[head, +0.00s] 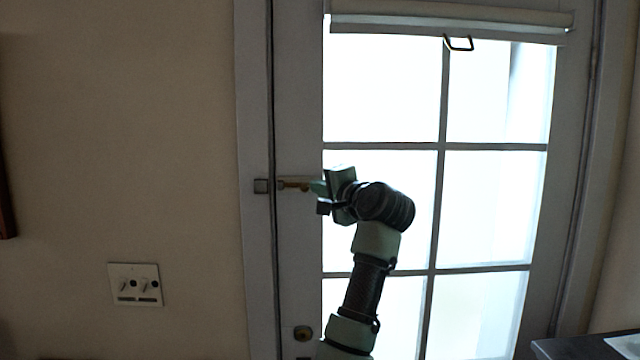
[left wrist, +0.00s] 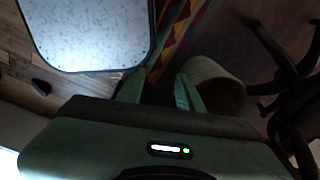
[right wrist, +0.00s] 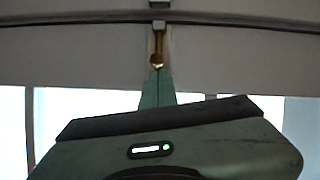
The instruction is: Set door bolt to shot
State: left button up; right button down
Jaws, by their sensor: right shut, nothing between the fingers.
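A brass door bolt (head: 294,183) lies horizontally on the left edge of the white door. A grey keeper (head: 261,186) sits on the frame to its left, across the dark door gap. I see no brass in the keeper. In the right wrist view the bolt (right wrist: 158,46) runs from the gap toward my fingers, with the keeper (right wrist: 159,4) at the top edge. My right gripper (head: 316,187) is shut and empty, its tips at the near end of the bolt; I cannot tell if they touch. My left gripper (left wrist: 160,84) is open, fingers apart, away from the door.
The glazed door (head: 300,240) has a rolled blind (head: 450,20) at its top and a round lock (head: 303,333) below the bolt. A switch plate (head: 135,284) is on the left wall. A dark counter (head: 570,347) stands lower right. Chair legs (left wrist: 275,60) show in the left wrist view.

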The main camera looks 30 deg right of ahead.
aim_at(290, 184)
jog(key=shift+d, duration=0.15)
jog(key=a, duration=0.1)
jog(key=w+a, duration=0.1)
jog(key=a, duration=0.1)
jog(key=w+a, duration=0.1)
jog(key=shift+w+a, duration=0.15)
jog(key=shift+w, duration=0.1)
